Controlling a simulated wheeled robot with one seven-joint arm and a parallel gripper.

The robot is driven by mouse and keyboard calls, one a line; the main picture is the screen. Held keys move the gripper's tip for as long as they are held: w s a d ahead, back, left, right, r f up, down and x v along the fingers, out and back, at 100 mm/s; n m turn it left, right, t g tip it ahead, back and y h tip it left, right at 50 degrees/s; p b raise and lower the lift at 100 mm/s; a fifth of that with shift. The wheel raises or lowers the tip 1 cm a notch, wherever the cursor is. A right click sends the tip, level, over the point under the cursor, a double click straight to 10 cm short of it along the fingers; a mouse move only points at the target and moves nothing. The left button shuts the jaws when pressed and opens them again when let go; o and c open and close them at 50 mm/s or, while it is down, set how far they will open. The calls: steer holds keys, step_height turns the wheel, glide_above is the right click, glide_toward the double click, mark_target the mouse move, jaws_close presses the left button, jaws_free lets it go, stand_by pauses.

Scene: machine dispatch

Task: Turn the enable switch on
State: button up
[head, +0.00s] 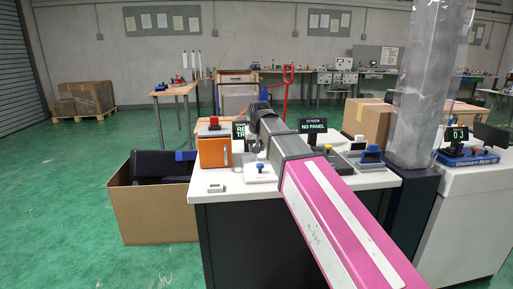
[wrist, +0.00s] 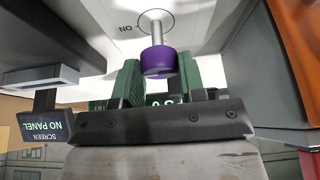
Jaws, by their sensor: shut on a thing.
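The switch is a purple-capped toggle (wrist: 158,62) on a thin metal stem. It rises from a white surface with a ring and an upside-down "ON" marking in the wrist view. My gripper (wrist: 158,76) has its green fingers on either side of the purple cap and is shut on it.
An orange box (head: 213,151) with a red top button stands left of my arm. The "NO PANEL" screen (head: 313,127) stands to the right. A blue knob (head: 260,166) on a white plate is nearer the front. A cardboard box (head: 155,213) stands on the floor left of the bench.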

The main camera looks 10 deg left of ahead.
steer(key=shift+m, duration=0.4)
steer(key=o, duration=0.9)
steer(key=v, duration=1)
steer(key=shift+s+a+r, duration=0.1)
steer(key=shift+s+r, duration=0.1)
steer(key=shift+r, duration=0.15)
